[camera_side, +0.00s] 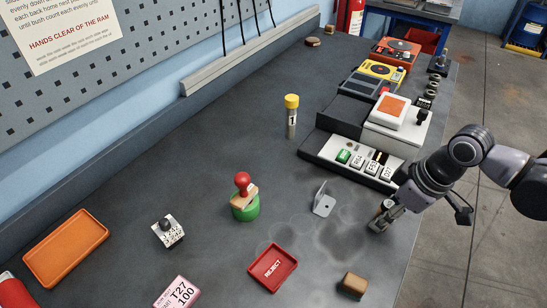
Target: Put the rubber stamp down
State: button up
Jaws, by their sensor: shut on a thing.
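A rubber stamp with a red knob and a pale wooden base (243,186) stands on a round green holder (245,208) in the middle of the bench. My gripper (379,225) is at the right, low over the bench near its right edge, well apart from the stamp. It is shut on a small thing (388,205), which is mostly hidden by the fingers. I cannot tell what this thing is, or whether it touches the bench.
A grey folded metal piece (324,203), a red reject tray (272,268) and a brown block (354,284) lie left of and in front of my gripper. A machine with labelled slots (352,157) stands behind. An orange tray (66,249) is far left.

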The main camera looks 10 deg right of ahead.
jog(key=shift+f, duration=0.5)
jog(key=o, duration=1.2)
jog(key=shift+f, duration=0.15)
jog(key=shift+c, duration=0.2)
jog(key=v, duration=1.2)
jog(key=d+f+m+t+h, duration=0.1)
jog(key=d+m+t, duration=0.3)
jog(key=d, duration=1.1)
jog(key=m+h, duration=0.1)
jog(key=m, duration=0.2)
jog(key=shift+d+f+t, duration=0.2)
jog(key=shift+f+t, duration=0.1)
jog(key=shift+f, duration=0.1)
